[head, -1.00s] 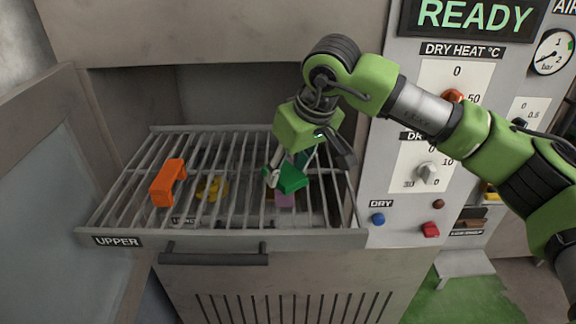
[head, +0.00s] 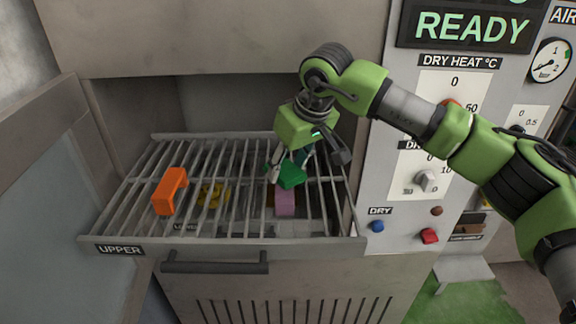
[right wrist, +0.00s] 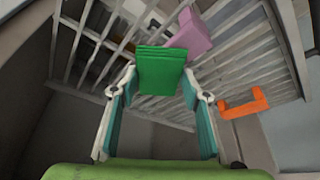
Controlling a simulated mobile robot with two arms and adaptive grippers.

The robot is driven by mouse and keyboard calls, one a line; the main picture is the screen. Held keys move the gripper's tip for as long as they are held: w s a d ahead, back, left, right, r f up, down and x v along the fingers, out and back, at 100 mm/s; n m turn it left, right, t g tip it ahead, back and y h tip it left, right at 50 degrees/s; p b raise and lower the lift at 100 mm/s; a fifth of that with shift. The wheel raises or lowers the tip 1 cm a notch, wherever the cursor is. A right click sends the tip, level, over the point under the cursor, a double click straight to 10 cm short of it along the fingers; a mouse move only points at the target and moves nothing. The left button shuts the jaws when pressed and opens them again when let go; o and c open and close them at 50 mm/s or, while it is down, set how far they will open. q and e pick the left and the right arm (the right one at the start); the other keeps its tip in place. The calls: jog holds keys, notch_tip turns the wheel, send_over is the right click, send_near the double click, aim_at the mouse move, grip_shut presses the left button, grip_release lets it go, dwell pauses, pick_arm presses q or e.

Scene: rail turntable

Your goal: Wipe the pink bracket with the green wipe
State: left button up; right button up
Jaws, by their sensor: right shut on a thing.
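The pink bracket (head: 285,205) lies on the wire rack (head: 240,244) marked UPPER, towards its right side. My right gripper (head: 290,172) is shut on the green wipe (head: 292,178), a folded pad held just behind and above the bracket. In the right wrist view the wipe (right wrist: 160,70) sits between the two fingers, and the pink bracket (right wrist: 195,34) shows just beyond it, with one corner hidden behind the wipe. I cannot tell whether wipe and bracket touch. My left gripper is not in view.
An orange bracket (head: 170,191) stands on the rack at the left. A yellow thing (head: 212,194) shows between bars. The open door (head: 40,180) is at the left, the control panel (head: 405,215) at the right. The chamber's top edge is above my gripper.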

aim_at(286, 186)
jog(key=shift+s+f+b, duration=0.15)
jog(key=shift+s+b, duration=1)
jog(key=shift+s, duration=1.15)
jog(key=shift+w, duration=0.3)
jog(key=shift+w+p, duration=1.15)
jog(key=shift+w, duration=1.05)
jog(key=shift+s+f+b, duration=0.15)
jog(key=shift+s+b, duration=0.5)
jog(key=shift+s, duration=0.05)
jog(key=shift+s+b, duration=0.75)
jog(key=shift+s, duration=1.15)
